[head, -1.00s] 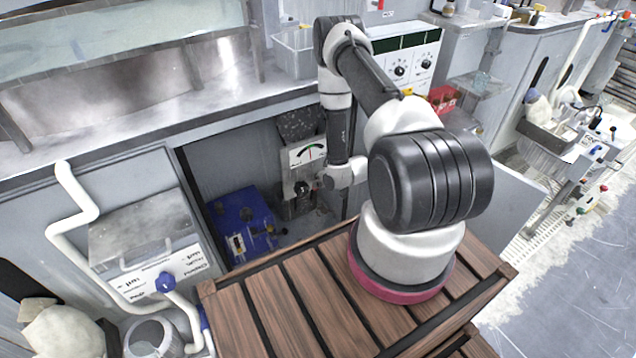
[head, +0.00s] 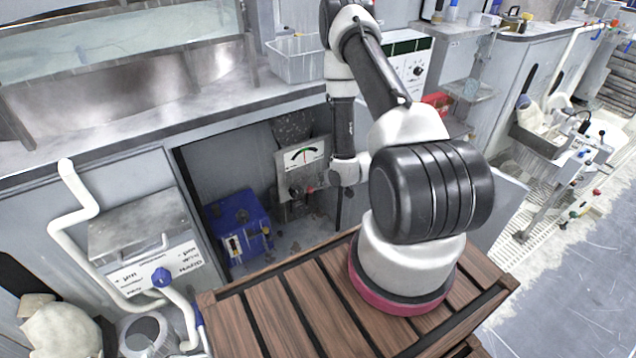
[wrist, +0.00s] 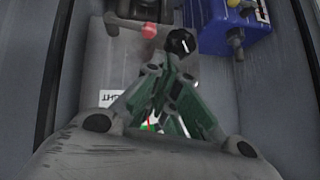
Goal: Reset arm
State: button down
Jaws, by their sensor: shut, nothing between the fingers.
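My gripper (wrist: 172,84) shows in the wrist view, with grey and green fingers drawn together at the tips and nothing held. Its tips appear just below a black knob (wrist: 181,42) in the picture; I cannot tell whether they touch. A red knob (wrist: 148,30) is to the upper left of the tips. The fingers cannot be made out clearly there.
A blue box (head: 238,222) stands on the bay floor, also at the upper right of the wrist view (wrist: 236,30). Bay walls close in on both sides. A steel counter (head: 120,117) runs above, with a clear bin (head: 296,62). A slatted wooden top (head: 275,318) lies in front.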

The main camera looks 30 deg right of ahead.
jog(key=s+d+g+h, duration=0.1)
jog(key=s+d+g, duration=0.2)
jog(key=s+g, duration=1)
jog(key=s+a+r+t, duration=0.2)
jog(key=s+r, duration=0.3)
jog(key=r, duration=1.2)
jog(key=s+a+r+t, duration=0.3)
jog(key=s+r, duration=0.3)
jog(key=r, duration=1.1)
jog(key=s+a+r+t+h, duration=0.1)
jog(key=s+a+r+t, duration=0.2)
jog(key=r, duration=1.4)
jog(key=s, duration=0.2)
jog(key=shift+s+a+n, duration=0.3)
jog(key=shift+s+a, duration=0.05)
jog(key=shift+a, duration=0.05)
